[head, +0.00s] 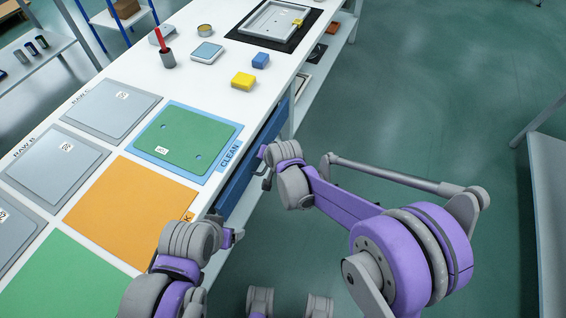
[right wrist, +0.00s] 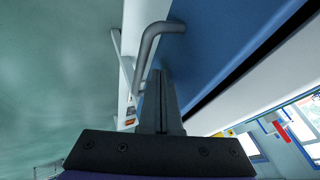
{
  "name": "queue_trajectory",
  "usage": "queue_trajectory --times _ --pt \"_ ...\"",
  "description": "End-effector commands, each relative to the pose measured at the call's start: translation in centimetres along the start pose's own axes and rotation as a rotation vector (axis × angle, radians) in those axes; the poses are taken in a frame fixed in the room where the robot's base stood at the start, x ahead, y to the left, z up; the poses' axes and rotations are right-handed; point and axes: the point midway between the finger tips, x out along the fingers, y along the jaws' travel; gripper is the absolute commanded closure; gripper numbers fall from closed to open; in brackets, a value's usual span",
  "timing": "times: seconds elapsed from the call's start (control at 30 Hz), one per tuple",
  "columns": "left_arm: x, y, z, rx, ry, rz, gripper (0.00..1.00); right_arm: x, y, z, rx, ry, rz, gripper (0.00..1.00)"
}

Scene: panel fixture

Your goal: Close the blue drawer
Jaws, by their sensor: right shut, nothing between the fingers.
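The blue drawer (head: 238,180) is under the right edge of the white workbench, and its front shows beyond that edge. In the right wrist view the blue front (right wrist: 215,40) fills the upper middle, with a dark gap between it and the white bench edge. How far it stands out is hard to tell. A grey bent bar handle (right wrist: 147,50) is on the front. My right gripper (head: 265,168) is shut and empty beside the drawer front; its fingertips (right wrist: 158,78) are close to the handle, contact unclear. My left gripper (head: 232,238) is near the bench edge, its jaws too small to read.
Open floor (head: 430,90) lies to the right, with another bench (head: 548,190) at the far right.

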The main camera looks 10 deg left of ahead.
Motion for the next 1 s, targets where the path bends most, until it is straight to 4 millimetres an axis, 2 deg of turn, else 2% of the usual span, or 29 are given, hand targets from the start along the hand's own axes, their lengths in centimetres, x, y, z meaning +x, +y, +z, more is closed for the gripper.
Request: queue_trajectory --times 0.1,0.3,0.77,0.87,1.0 --pt "0.0 0.0 0.0 0.0 0.0 0.0 0.22 0.7 -1.3 0.0 -0.001 0.0 -0.001 1.0" --pt "0.1 0.0 0.0 0.0 0.0 0.0 0.22 1.3 -2.4 0.0 0.0 -0.001 -0.001 1.0" --pt "0.0 0.0 0.0 0.0 0.0 0.0 0.22 1.4 -2.9 0.0 0.0 0.001 -0.007 1.0" --pt "-0.2 0.0 -0.1 0.0 0.001 0.0 0.22 1.0 -3.0 -0.2 0.0 0.001 -0.008 1.0" --pt "-1.3 0.0 -0.7 0.0 0.005 0.0 0.22 -0.8 -3.1 -1.0 0.001 0.002 -0.007 1.0"
